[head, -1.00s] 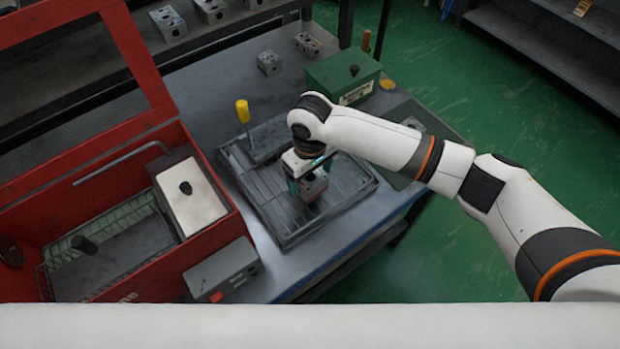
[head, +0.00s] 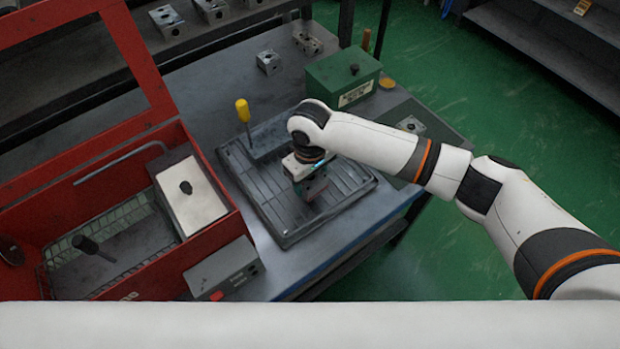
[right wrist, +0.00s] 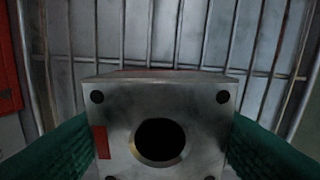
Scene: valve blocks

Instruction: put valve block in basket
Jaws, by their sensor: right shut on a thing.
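The valve block (right wrist: 160,105) is a grey metal cube with a large round bore, small corner holes and a red mark on its left side. It sits between the green fingers in the right wrist view, over the slatted tray. My right gripper (head: 309,187) is shut on it, pointing down over the middle of the black tray (head: 285,235). In the head view the gripper largely hides the block, and I cannot tell whether it touches the slats. A wire basket (head: 57,252) is inside the red cabinet at left. My left gripper is not in view.
The red cabinet (head: 205,225) has a raised frame and wall between tray and basket. A yellow-handled tool (head: 243,110) stands at the tray's back left corner. A green box (head: 343,76) is behind the tray. A grey control box (head: 224,268) is in front left. More blocks (head: 268,62) stand behind.

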